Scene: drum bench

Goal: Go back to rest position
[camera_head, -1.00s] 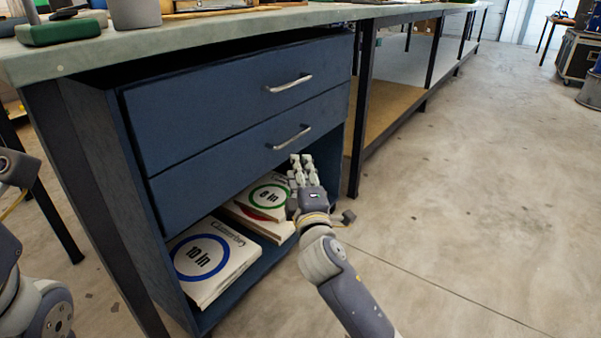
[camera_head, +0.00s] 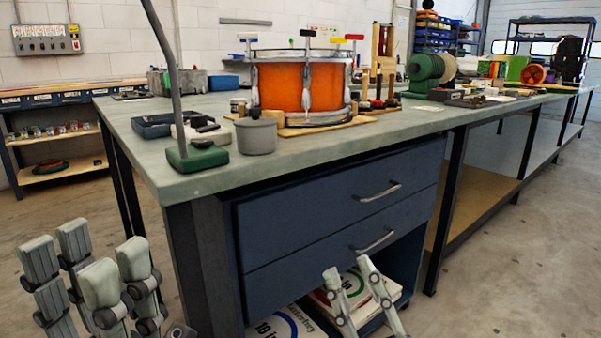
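My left gripper (camera_head: 88,262) is at the bottom left, in front of the bench's left end. Its fingers point up, spread apart with nothing between them, so it is open. My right gripper (camera_head: 347,272) is at the bottom centre, in front of the bench's open lower shelf. Its fingers point up with a gap between them and hold nothing. Its arm and wrist are cut off by the lower picture edge.
The bench (camera_head: 190,181) carries an orange drum (camera_head: 285,88), a grey cup (camera_head: 256,136) and a lamp base (camera_head: 197,158). Both drawers (camera_head: 310,212) below are closed. Boxed drumheads (camera_head: 283,326) lie on the lower shelf. The floor (camera_head: 510,260) at right is clear.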

